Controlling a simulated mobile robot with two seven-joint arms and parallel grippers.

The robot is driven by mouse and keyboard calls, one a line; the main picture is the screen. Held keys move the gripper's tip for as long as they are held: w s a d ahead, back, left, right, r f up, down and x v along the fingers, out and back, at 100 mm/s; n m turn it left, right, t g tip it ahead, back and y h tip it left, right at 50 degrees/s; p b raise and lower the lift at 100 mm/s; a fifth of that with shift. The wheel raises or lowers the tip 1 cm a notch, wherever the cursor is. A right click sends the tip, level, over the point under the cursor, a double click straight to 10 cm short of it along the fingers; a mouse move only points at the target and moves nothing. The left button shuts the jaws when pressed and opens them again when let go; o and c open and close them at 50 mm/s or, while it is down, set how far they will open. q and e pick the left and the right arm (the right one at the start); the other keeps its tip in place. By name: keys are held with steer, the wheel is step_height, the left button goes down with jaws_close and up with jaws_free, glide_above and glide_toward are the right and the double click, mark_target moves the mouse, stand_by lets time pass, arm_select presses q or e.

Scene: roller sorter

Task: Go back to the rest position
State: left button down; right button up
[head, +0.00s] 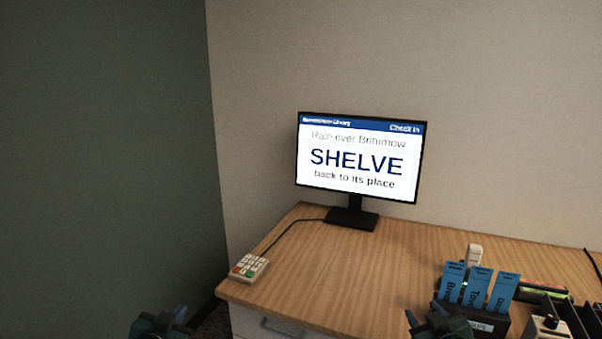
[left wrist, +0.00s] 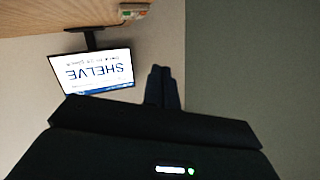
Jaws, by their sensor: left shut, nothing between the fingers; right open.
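My left gripper (head: 163,321) shows at the bottom edge of the head view, left of the desk's front corner. In the left wrist view its fingers (left wrist: 162,86) are together with nothing between them. My right gripper (head: 426,323) is at the bottom edge of the head view, in front of the desk and left of the slip holder. It is open, and I see nothing held in it. Most of both arms is out of the picture.
The wooden desk (head: 350,262) bears a monitor (head: 360,157) reading "SHELVE back to its place" and a keypad (head: 249,267). A black holder (head: 486,324) with blue slips (head: 479,287) stands near my right gripper. A dark green wall (head: 105,150) is at left.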

arm_select(q)
steer(key=s+d+f+g+h, duration=0.1)
steer(key=s+d+f, duration=0.3)
steer(key=s, duration=0.6)
steer(key=s+d+f+g+h, duration=0.1)
steer(key=s+d+f+g, duration=0.1)
steer(key=s, duration=0.7)
steer(key=s+d+f+g+h, duration=0.1)
steer(key=s+d+f, duration=0.4)
steer(key=s, duration=0.5)
steer(key=shift+s+d+f+n, duration=0.35)
steer(key=shift+d+n, duration=0.05)
steer(key=shift+d, duration=0.65)
arm_select(e)
steer(key=s+a+f+g+y, duration=0.1)
steer(key=s+a+f, duration=0.3)
steer(key=s, duration=0.6)
steer(key=s+a+f+g+y, duration=0.1)
steer(key=s+a+f, duration=0.3)
steer(key=s, duration=0.5)
steer(key=s+a+f+g+y, duration=0.1)
steer(key=s+a, duration=0.4)
steer(key=s, duration=0.5)
step_height(320, 180, down, 3)
steer(key=shift+s+r+m+g, duration=0.1)
steer(key=shift+s+m+g, duration=0.3)
steer(key=shift+g, duration=0.3)
